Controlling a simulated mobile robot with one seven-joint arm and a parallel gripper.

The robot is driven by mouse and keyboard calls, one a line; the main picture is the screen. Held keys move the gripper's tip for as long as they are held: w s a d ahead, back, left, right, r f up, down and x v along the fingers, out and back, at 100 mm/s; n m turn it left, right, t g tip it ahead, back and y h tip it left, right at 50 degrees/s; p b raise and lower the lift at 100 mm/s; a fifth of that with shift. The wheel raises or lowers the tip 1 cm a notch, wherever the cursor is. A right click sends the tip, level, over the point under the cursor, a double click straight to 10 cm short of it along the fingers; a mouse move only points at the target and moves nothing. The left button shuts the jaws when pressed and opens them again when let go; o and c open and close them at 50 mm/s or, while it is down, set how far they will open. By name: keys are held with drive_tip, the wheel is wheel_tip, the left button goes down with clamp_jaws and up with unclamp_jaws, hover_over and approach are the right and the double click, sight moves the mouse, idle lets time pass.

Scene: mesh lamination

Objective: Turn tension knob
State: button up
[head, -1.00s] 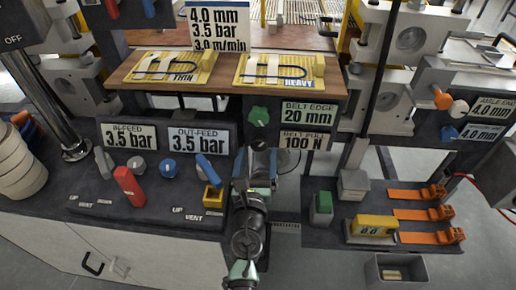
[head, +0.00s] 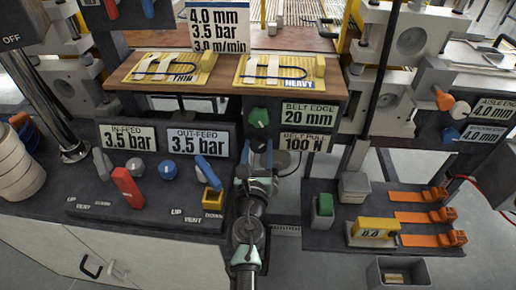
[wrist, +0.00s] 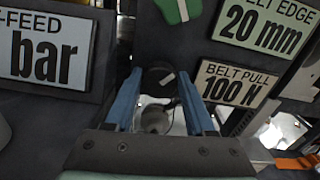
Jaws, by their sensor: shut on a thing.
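The tension knob is a dark round knob (wrist: 158,80) with a short white mark, just left of the sign reading BELT PULL 100 N (wrist: 238,84). In the head view the knob (head: 258,145) sits below the green knob, partly hidden by my gripper (head: 259,159). In the wrist view my gripper (wrist: 159,88) has its two blue fingers on either side of the dark knob and is shut on it. The green knob (head: 259,117) sits above it, beside the BELT EDGE 20 mm sign (head: 309,115), and nothing holds it.
Left of my arm stands a console with red (head: 127,186) and blue (head: 207,170) levers under pressure signs. A shelf (head: 330,237) at right holds a green block, a yellow gauge and orange clamps. A wooden shelf edge (head: 226,87) overhangs the knobs.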

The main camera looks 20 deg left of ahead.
clamp_jaws()
